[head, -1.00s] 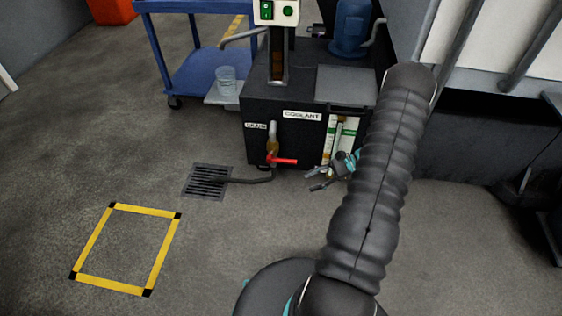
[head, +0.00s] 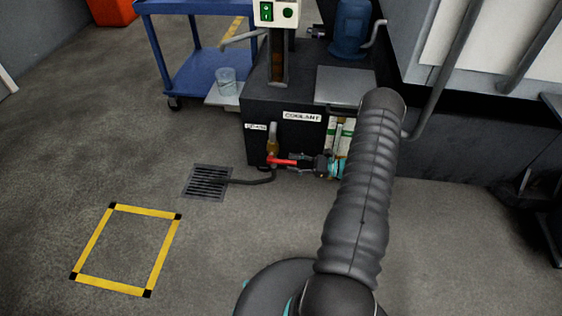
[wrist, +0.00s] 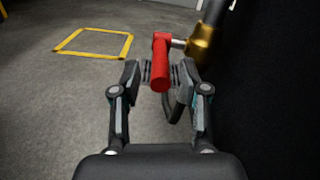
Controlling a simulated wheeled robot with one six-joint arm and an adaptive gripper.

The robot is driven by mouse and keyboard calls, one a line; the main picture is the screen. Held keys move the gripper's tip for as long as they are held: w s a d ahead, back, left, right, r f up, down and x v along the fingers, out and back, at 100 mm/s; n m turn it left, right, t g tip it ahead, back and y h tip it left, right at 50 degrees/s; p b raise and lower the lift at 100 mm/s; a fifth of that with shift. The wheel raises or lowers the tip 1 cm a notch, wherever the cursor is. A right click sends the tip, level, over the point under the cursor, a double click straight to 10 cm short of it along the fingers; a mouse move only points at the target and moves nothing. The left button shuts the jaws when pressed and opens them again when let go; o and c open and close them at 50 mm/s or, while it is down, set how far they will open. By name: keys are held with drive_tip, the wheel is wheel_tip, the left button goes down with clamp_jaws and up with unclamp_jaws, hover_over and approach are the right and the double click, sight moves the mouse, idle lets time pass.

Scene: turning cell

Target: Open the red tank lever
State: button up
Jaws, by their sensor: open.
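The red lever (head: 283,161) sits on the brass drain valve (head: 272,143) at the lower front of the black coolant tank (head: 257,101). It points right in the head view, crosswise to the vertical valve pipe. In the wrist view the lever (wrist: 161,72) points toward me, with the brass valve (wrist: 201,44) behind it at right. My gripper (wrist: 161,75) is open, with one fingertip on each side of the lever's end. A gap shows on the left; the right finger is close, and I cannot tell if it touches. In the head view my gripper (head: 300,163) is at the lever's right end.
A drain hose (head: 255,181) runs from below the valve to a floor grate (head: 208,182). A blue cart (head: 205,75) stands behind left, and a clear beaker (head: 226,81) sits on a shelf beside the tank. The floor around the yellow-marked square (head: 162,254) is clear.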

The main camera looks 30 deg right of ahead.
sight(274, 161)
drive_tip(key=shift+x, duration=2.5)
clamp_jaws()
